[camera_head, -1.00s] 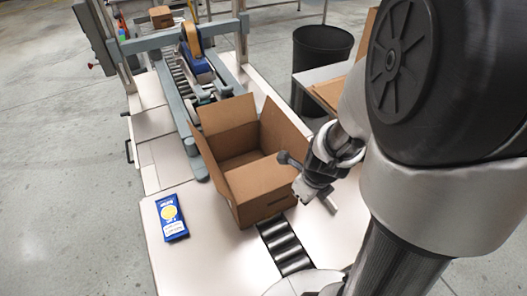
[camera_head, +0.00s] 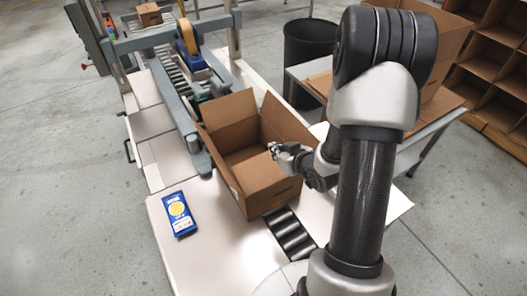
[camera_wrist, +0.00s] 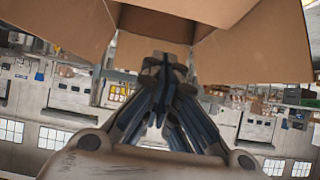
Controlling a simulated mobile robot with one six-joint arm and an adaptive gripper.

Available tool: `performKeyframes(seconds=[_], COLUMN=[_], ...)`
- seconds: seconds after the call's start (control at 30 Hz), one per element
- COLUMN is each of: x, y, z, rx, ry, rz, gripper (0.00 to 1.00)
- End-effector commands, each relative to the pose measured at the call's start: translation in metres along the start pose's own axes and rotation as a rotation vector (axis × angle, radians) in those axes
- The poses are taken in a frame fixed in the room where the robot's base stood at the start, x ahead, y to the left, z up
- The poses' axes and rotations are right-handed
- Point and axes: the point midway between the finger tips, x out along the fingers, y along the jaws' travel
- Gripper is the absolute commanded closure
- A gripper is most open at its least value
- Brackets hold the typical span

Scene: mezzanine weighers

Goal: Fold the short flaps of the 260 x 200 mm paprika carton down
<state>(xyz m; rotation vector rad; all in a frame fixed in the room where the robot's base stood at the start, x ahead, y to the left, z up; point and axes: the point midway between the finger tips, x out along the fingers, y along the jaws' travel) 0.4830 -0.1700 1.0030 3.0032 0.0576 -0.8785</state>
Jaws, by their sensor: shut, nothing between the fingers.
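The brown paprika carton (camera_head: 268,197) stands open at the top on the conveyor rollers. Its far flap (camera_head: 229,106) and right flap (camera_head: 287,121) stand up and lean outward. A left flap (camera_head: 205,150) also stands outward; the near flap is hard to make out. My gripper (camera_head: 275,148) is at the carton's near right side, at about rim height, in front of the right flap's base. In the wrist view its fingers (camera_wrist: 165,66) are together and empty, with carton flaps (camera_wrist: 262,45) above and to either side. I cannot tell whether it touches the carton.
A blue packet with a yellow disc (camera_head: 179,214) lies on the pale table left of the carton. A carton sealer (camera_head: 188,38) stands over the conveyor behind, with a small box (camera_head: 149,14) beyond. A black bin (camera_head: 309,50) and a side table with cardboard (camera_head: 441,104) are at right.

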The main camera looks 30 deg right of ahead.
Motion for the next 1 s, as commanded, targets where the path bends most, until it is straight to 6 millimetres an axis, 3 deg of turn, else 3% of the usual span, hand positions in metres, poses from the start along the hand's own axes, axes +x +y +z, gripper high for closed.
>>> performKeyframes(seconds=[0.17, 0.53, 0.7, 1.0], x=[0.025, 0.103, 0.118, 0.126], y=[-0.001, -0.002, 0.000, 0.000], z=[0.002, 0.003, 0.022, 0.029], rx=[-0.003, -0.001, 0.003, 0.001], ry=[0.000, -0.001, -0.003, -0.001], rz=[-0.003, -0.002, 0.000, 0.001], gripper=[1.00, 1.00, 1.00, 1.00])
